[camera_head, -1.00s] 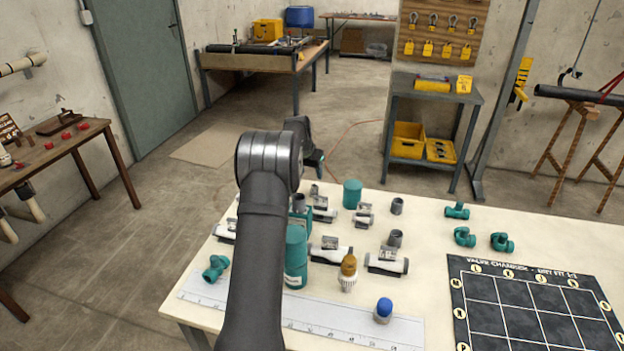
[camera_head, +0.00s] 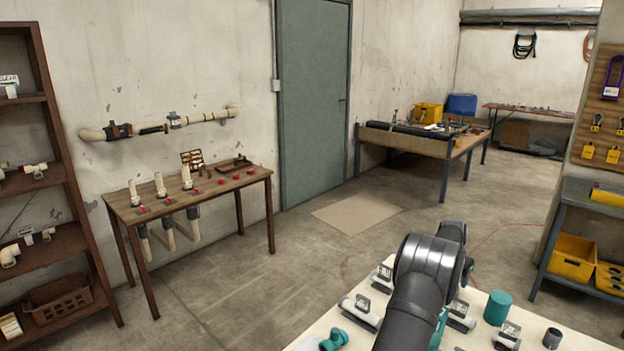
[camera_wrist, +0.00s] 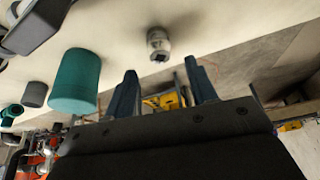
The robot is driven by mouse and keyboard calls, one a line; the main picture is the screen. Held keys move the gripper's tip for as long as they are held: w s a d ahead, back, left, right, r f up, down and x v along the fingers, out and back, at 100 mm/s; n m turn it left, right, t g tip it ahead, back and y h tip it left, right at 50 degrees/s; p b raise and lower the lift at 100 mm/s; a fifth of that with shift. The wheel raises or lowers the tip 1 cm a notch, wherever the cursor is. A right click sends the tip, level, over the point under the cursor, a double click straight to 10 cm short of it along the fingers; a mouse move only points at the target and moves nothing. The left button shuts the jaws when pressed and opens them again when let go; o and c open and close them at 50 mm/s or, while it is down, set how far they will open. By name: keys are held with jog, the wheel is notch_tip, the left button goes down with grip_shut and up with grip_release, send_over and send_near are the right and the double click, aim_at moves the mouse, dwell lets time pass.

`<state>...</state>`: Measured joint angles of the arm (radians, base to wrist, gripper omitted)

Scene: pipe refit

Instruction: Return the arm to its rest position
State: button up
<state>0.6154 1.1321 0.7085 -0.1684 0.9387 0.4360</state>
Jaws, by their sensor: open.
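My arm (camera_head: 418,285) rises at the lower right of the head view, folded over the near worktable. In the head view its gripper is mostly hidden behind the dark arm links. In the wrist view my gripper (camera_wrist: 160,88) shows two dark fingers set apart, with nothing between them. A small grey fitting (camera_wrist: 159,45) stands on the table beyond the fingertips, apart from them. A teal cylinder (camera_wrist: 75,82) is to the left of the fingers.
The near worktable (camera_head: 322,329) carries several fittings, including a teal valve (camera_head: 334,340) and a teal cylinder (camera_head: 497,307). A brown table (camera_head: 205,196) with upright pipes and a shelf (camera_head: 45,180) stand at the left. Open concrete floor lies between them.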

jog(key=x, duration=0.7)
notch_tip(320, 180, up, 2)
jog(key=shift+r, duration=0.45)
